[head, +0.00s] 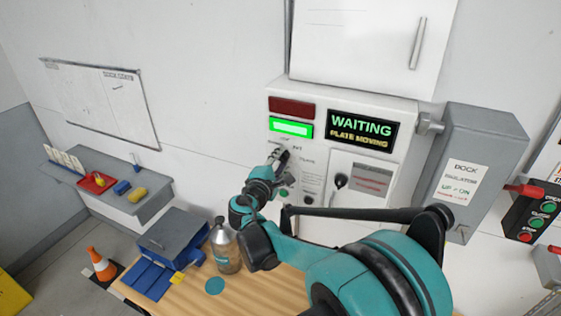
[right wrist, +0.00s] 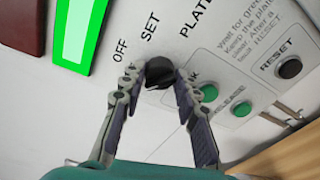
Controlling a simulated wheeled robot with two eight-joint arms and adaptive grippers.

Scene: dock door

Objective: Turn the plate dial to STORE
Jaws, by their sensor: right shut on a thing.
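The plate dial (right wrist: 160,74) is a round black knob on the white control panel. The labels OFF, SET and PLATE show around it in the right wrist view; another label beside it is partly hidden by a finger. I cannot tell exactly where its pointer points. My right gripper (right wrist: 155,85) has its two fingers on either side of the knob and is shut on it. In the head view the right gripper (head: 279,157) reaches the panel and hides the dial. My left gripper is not in view.
The panel's display (head: 361,131) reads WAITING, PLATE MOVING. A green lamp (head: 291,128) is lit below a dark red one (head: 291,107). A black RESET button (right wrist: 288,68) and green buttons sit near the dial. A bottle (head: 224,250) stands on the wooden table below.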

